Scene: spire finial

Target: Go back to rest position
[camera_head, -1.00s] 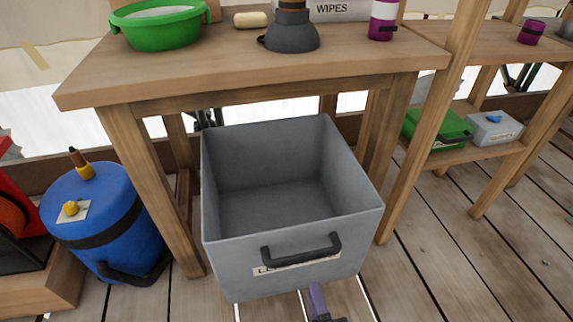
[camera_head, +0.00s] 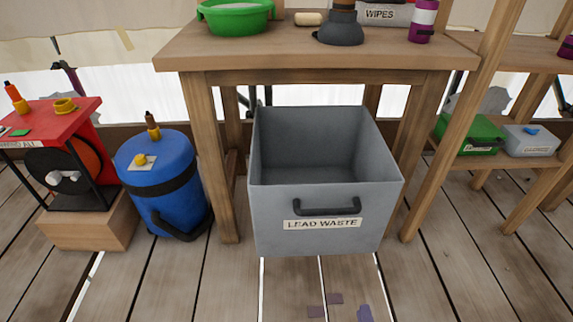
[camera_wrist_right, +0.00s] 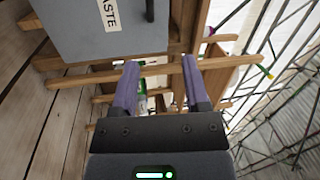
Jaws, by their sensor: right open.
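My right gripper shows in the right wrist view (camera_wrist_right: 160,66) with its two purple fingers apart and nothing between them. In the right wrist view the bin (camera_wrist_right: 105,35) is at the upper left, apart from the fingers. My left gripper is not in view.
The wooden table (camera_head: 310,55) bears a green basin (camera_head: 236,18) and a dark-based tool (camera_head: 340,30). A blue canister (camera_head: 160,180) and a red-topped reel (camera_head: 60,150) stand left. Shelving (camera_head: 485,160) stands right.

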